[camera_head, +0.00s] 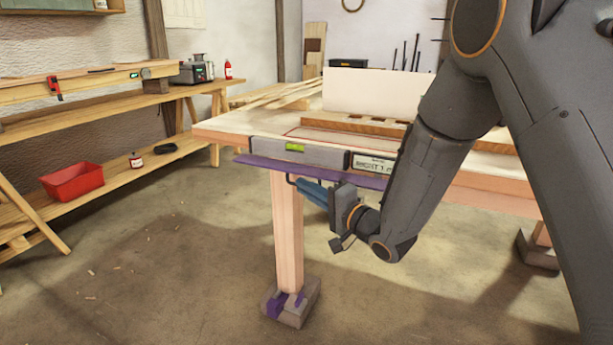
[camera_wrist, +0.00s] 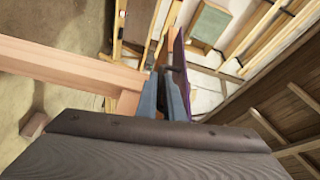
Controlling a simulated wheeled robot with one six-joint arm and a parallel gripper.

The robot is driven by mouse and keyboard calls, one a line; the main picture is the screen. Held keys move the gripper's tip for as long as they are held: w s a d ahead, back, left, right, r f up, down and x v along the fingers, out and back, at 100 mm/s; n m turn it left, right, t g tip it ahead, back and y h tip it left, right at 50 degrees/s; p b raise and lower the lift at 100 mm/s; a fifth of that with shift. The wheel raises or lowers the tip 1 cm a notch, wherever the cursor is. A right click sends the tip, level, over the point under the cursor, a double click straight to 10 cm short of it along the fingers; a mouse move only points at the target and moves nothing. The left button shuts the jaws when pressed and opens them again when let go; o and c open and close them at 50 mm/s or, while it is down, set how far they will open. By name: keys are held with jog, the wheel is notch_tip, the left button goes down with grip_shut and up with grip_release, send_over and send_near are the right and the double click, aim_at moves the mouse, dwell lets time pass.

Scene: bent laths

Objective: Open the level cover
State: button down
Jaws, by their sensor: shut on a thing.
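A long grey level (camera_head: 330,156) with a green vial (camera_head: 295,147) lies along the front edge of the workbench, its vial face exposed. A purple strip (camera_head: 262,163), which looks like the level cover, juts out just below the level, sloping slightly down to the right. It also shows edge-on in the wrist view (camera_wrist: 179,62). My gripper (camera_head: 300,184) reaches in from the right below the strip, its blue fingers at a thin dark handle (camera_head: 289,179) under the strip. The fingers (camera_wrist: 164,85) are close together in the wrist view; the grip itself is mostly hidden.
The workbench (camera_head: 225,127) has a pale wooden leg (camera_head: 288,235) just below my gripper, on a block with purple pieces. Side shelves at left hold a red bin (camera_head: 72,182).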

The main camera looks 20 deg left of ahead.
aim_at(308, 176)
jog(key=r+m+p, duration=0.1)
jog(key=m+p, duration=0.1)
jog(key=p, duration=0.2)
jog(key=r+m+h+p, duration=0.1)
jog(key=r+m+p, duration=0.1)
jog(key=p, duration=0.2)
jog(key=shift+s+g+h, duration=0.3)
jog(key=shift+s+g, duration=0.1)
jog(key=m+p, duration=0.1)
jog(key=p, duration=0.1)
jog(key=m+g+p, duration=0.1)
jog(key=p, duration=0.1)
jog(key=shift+r+h, duration=0.3)
jog(key=shift+r, duration=0.1)
jog(key=shift+w+m, duration=0.1)
jog(key=shift+m, duration=0.2)
jog(key=c, duration=2.2)
grip_release()
